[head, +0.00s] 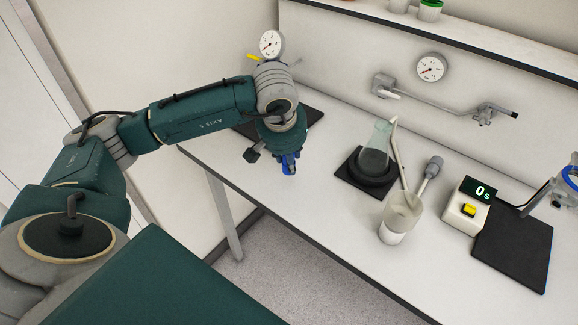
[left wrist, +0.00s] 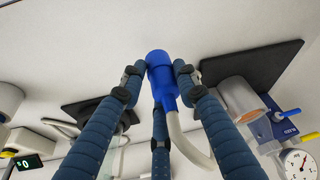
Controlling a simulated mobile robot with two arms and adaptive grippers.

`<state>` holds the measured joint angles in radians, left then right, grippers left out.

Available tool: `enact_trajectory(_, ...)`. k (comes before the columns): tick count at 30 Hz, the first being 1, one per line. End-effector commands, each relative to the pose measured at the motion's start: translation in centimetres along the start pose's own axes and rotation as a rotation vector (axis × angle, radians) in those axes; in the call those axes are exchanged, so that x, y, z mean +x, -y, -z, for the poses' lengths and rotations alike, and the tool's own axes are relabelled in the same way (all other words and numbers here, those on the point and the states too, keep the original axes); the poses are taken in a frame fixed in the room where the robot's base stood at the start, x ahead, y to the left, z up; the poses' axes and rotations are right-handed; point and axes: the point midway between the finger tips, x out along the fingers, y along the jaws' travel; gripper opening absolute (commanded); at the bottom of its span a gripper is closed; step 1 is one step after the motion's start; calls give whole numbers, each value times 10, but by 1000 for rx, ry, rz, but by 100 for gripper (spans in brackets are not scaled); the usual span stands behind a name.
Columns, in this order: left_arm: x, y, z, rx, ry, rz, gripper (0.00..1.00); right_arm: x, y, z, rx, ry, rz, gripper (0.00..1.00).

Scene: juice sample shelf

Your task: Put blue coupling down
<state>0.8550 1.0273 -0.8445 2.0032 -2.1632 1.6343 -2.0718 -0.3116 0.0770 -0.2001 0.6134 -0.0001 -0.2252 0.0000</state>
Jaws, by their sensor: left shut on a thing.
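My left gripper (head: 287,168) hangs above the left part of the white bench, near its front edge, pointing down. It is shut on the blue coupling (head: 290,170), which shows only as a small blue piece between the fingers in the head view. In the left wrist view, the blue coupling (left wrist: 160,68) sits between the dark blue fingers of my left gripper (left wrist: 156,80). A white hose (left wrist: 185,140) runs from its near end. Whether the coupling touches the bench cannot be told. My right gripper is not in view.
A flask (head: 375,150) on a black base, a beaker (head: 399,220), a timer (head: 467,207) reading 0 and a black plate (head: 515,250) stand to the right. A gauge (head: 271,44) and a grey-blue device (left wrist: 245,105) are near my arm. Bare bench lies between gripper and flask.

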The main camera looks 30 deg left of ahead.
Motion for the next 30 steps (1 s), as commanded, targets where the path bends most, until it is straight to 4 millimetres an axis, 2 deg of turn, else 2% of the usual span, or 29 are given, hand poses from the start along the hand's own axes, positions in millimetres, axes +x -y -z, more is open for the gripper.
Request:
enact_trajectory(5,13,0,-6,0,3,1,0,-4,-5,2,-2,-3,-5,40)
enact_trajectory(11,37,0,-14,0,2,0,0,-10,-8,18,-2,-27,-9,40)
enact_trajectory(22,42,0,-15,0,-1,0,0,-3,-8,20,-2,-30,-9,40)
enact_trajectory(23,41,0,-15,0,0,0,34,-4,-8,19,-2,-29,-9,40)
enact_trajectory(24,40,0,-14,0,0,0,42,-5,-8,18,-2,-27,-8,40)
enact_trajectory(25,40,0,-14,0,0,0,48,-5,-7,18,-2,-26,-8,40)
enact_trajectory(26,41,0,-14,0,0,0,50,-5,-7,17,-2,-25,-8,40)
enact_trajectory(30,40,0,-15,0,0,0,50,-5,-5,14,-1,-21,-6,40)
